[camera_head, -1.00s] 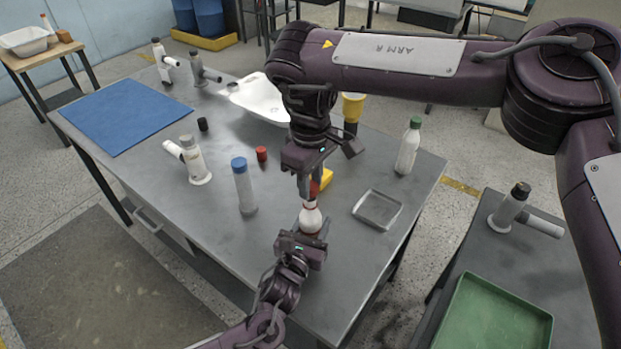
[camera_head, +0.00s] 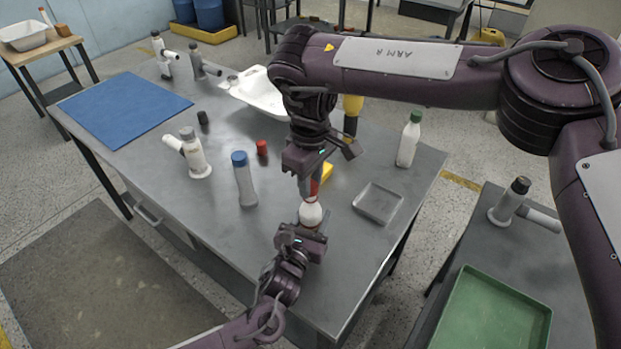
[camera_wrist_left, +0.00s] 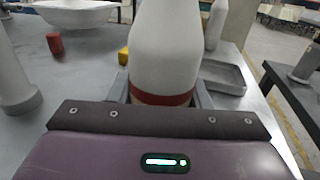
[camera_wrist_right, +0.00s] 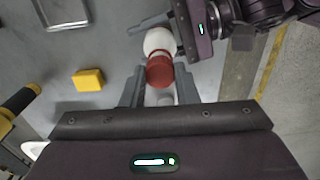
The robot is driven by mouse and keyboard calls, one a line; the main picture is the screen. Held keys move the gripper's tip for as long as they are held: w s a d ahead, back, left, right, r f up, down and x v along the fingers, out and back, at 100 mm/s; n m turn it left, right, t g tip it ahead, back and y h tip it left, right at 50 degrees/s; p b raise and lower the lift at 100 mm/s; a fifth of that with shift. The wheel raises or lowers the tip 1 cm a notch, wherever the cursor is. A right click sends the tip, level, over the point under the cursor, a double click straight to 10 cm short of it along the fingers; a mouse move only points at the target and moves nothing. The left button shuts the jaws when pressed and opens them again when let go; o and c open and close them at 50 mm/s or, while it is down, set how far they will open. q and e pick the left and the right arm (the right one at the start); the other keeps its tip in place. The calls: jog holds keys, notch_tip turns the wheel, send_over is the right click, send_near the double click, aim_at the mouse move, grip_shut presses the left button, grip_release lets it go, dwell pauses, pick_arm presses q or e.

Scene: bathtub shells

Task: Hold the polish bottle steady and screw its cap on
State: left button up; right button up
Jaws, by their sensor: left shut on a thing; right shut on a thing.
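The polish bottle (camera_head: 311,214) is white and stands upright near the table's front edge. It also shows in the left wrist view (camera_wrist_left: 164,50), with a red band (camera_wrist_left: 162,98) low on its body. My left gripper (camera_head: 309,225) is shut on the bottle's lower part. My right gripper (camera_head: 312,190) points down above it and is shut on the red cap (camera_head: 315,186). In the right wrist view the cap (camera_wrist_right: 160,70) is between the fingers, lined up with the bottle (camera_wrist_right: 159,41). The cap appears to meet the bottle's top; I cannot tell whether the threads are engaged.
A yellow block (camera_head: 327,172) lies just behind the grippers. A shallow grey tray (camera_head: 378,203) is to the right, with a green-capped white bottle (camera_head: 408,140) beyond. A blue-capped bottle (camera_head: 244,180) and small red cylinder (camera_head: 262,148) stand to the left.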

jog(key=shift+f, duration=0.55)
jog(key=shift+a+m, duration=0.1)
jog(key=shift+m, duration=0.7)
jog(key=m, duration=0.6)
jog(key=shift+m, duration=0.3)
jog(key=m, duration=0.4)
jog(key=shift+m, duration=0.4)
jog(key=o, duration=0.9)
jog(key=shift+o, duration=0.2)
